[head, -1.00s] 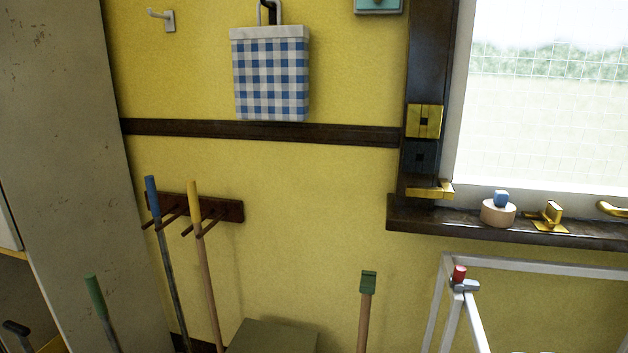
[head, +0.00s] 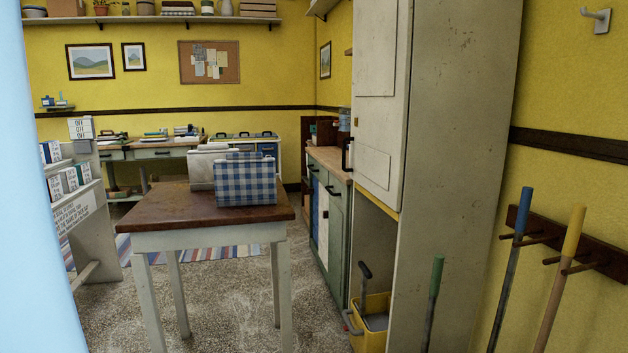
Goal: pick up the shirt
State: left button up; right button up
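I see no shirt that I can make out in the head view. A light blue surface (head: 35,180) fills the left edge very close to the camera, and I cannot tell what it is. Neither of my grippers is in view.
A wooden-topped table (head: 165,208) stands left of centre with a blue checked bag (head: 245,181) on it. A tall cabinet (head: 455,150) stands right of it, with a yellow bucket (head: 372,305) at its foot. Handled tools (head: 510,265) lean at right. Speckled floor (head: 228,300) is open around the table.

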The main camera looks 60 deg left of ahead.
aim_at(245, 179)
jog(key=u, duration=2.25)
jog(key=z, duration=4.1)
jog(key=u, duration=4.4)
